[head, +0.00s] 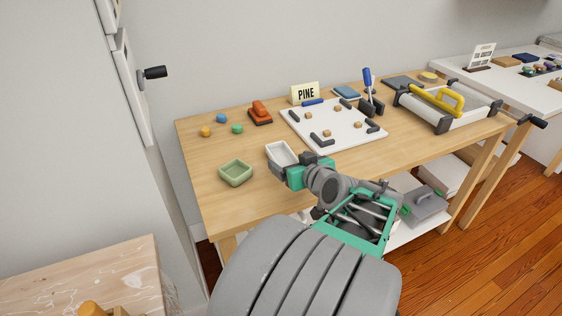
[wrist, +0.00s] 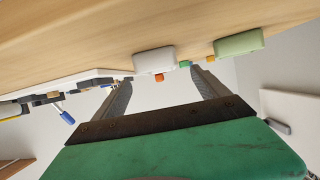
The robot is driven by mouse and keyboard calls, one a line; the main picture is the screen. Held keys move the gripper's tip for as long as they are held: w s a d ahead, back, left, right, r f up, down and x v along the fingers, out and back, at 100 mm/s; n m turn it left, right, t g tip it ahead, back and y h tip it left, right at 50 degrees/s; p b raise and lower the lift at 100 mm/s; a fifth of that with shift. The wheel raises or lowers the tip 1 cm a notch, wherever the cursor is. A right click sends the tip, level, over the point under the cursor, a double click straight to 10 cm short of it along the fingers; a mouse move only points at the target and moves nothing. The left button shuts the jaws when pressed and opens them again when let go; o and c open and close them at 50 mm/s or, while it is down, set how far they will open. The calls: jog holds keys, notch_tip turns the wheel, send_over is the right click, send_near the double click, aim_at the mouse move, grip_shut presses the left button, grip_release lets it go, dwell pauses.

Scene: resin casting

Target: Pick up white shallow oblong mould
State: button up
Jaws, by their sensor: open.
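The white shallow oblong mould (head: 281,151) sits on the wooden table near its front edge, just beyond my gripper. My gripper (head: 291,165) is open and empty, low over the table at the mould's near side. In the wrist view, which looks upside down, the white mould (wrist: 154,61) lies ahead of the open fingers (wrist: 161,78), roughly between their tips. The head view partly hides the mould's near end behind the gripper. I cannot tell how far the tips are from it.
A green square mould (head: 235,173) stands to the left, also in the wrist view (wrist: 240,43). A yellow-handled frame (head: 440,105) stands right.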

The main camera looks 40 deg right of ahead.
aim_at(277, 152)
jog(key=b+x, duration=0.1)
jog(key=x, duration=0.5)
jog(key=shift+f, duration=0.2)
jog(key=shift+r, duration=0.1)
jog(key=c, duration=1.5)
